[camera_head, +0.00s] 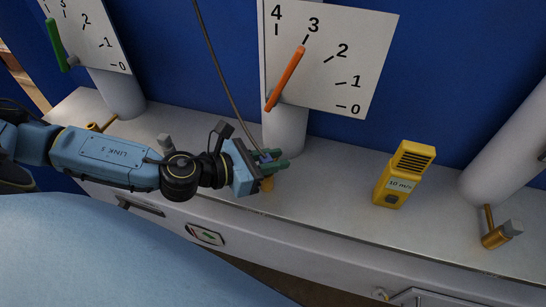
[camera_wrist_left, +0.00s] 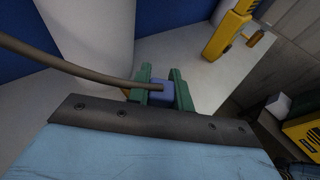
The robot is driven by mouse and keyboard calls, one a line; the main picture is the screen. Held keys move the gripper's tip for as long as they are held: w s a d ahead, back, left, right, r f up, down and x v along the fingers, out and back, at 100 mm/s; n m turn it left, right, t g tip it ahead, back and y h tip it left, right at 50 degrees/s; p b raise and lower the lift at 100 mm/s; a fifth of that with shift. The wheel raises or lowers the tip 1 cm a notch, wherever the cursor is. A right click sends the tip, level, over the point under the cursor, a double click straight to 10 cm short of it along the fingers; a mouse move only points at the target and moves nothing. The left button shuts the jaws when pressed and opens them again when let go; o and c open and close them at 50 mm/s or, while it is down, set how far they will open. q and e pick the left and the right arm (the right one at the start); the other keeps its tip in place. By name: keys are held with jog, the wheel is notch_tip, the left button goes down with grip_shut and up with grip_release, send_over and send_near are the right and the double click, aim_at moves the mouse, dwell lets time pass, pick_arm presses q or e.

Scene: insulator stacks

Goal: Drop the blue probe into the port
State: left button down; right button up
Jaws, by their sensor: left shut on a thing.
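My left gripper (camera_head: 272,162) reaches in from the left to the foot of the middle grey pipe. Its green fingers are shut on the blue probe (camera_head: 266,157), which has a long thin cable (camera_head: 221,72) running up from it. In the left wrist view the blue block of the probe (camera_wrist_left: 161,91) sits between the two green fingers (camera_wrist_left: 162,78). A brass fitting (camera_head: 268,185), perhaps the port, shows just under the fingers. Its opening is hidden, and I cannot tell whether the probe touches it. My right gripper is out of view.
A yellow meter (camera_head: 398,185) reading "10 m/s" stands on the grey ledge (camera_head: 330,200) to the right. A dial with an orange pointer (camera_head: 286,78) is above the gripper. The ledge between gripper and meter is clear.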

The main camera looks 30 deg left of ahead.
pick_arm(q)
jog(key=shift+f+b, duration=0.45)
jog(key=shift+f, duration=0.25)
jog(key=c, duration=1.2)
grip_release()
jog(key=shift+o, duration=0.2)
jog(key=shift+s+a, duration=0.15)
jog(key=shift+s, duration=0.05)
jog(key=b+v, duration=0.2)
jog(key=v, duration=0.5)
jog(key=shift+s+b, duration=0.1)
jog(key=shift+b, duration=0.3)
jog(key=shift+r+p+v, duration=0.2)
jog(key=shift+p+v, duration=0.7)
jog(key=shift+v, duration=1.95)
